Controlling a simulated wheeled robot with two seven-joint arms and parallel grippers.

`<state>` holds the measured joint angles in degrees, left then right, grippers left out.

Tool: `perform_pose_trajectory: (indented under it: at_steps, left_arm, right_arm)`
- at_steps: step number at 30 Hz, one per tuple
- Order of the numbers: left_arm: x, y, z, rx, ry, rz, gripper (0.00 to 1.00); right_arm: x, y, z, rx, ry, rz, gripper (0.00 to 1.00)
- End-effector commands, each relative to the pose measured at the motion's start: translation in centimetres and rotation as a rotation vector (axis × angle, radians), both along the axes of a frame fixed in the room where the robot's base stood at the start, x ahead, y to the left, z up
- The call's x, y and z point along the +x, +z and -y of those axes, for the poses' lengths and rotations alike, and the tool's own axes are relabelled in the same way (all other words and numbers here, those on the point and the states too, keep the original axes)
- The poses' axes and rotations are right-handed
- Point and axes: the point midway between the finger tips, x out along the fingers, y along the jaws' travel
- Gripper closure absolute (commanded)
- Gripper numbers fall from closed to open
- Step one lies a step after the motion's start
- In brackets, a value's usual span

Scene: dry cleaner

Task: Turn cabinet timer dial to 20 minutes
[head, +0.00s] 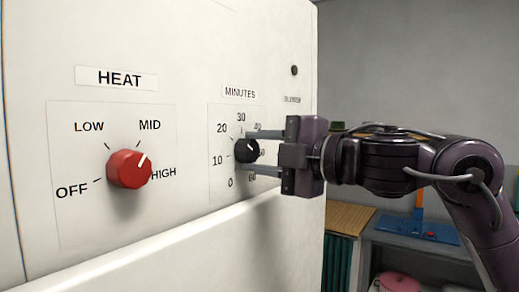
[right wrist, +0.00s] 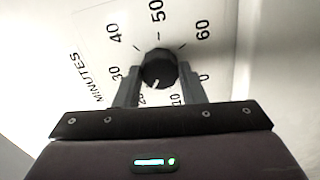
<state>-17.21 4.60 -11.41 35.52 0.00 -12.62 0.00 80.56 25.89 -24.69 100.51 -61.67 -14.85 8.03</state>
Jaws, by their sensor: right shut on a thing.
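The black timer dial (head: 246,150) is on the white cabinet's MINUTES panel (head: 218,184), with numbers from 0 to 60 around it. My right gripper (head: 249,152) reaches in from the right and is shut on the dial, one finger above and one below in the head view. In the right wrist view the dial (right wrist: 158,66) sits between the two finger ends (right wrist: 158,82). Its white pointer mark faces down and slightly left there, close to the 20 label, which a finger partly crowds. My left gripper is not in view.
A red HEAT knob (head: 129,169) is left of the timer on the same cabinet face, pointing between MID and HIGH. A ledge (head: 150,255) juts out below. A grey table (head: 420,239) with a blue item stands behind my right arm.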

Motion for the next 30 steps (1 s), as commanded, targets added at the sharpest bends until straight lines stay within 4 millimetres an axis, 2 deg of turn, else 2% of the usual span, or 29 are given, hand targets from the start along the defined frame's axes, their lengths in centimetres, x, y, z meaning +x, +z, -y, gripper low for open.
perform_pose_trajectory:
  at_steps: [19, 20, 24, 30]
  left_arm:
    - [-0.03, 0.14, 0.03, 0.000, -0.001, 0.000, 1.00]
    - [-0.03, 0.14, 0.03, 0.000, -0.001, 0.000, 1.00]
    - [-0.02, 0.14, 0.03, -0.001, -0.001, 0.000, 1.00]
    - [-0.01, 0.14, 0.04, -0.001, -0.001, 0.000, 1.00]
  right_arm:
    - [0.07, -0.02, 0.07, 0.029, -0.002, -0.040, 0.86]
    - [0.07, -0.02, 0.07, 0.029, -0.002, -0.040, 0.60]
    - [0.05, -0.03, 0.05, 0.029, -0.002, -0.040, 0.42]
    - [0.02, -0.02, 0.02, 0.028, -0.001, -0.039, 0.42]
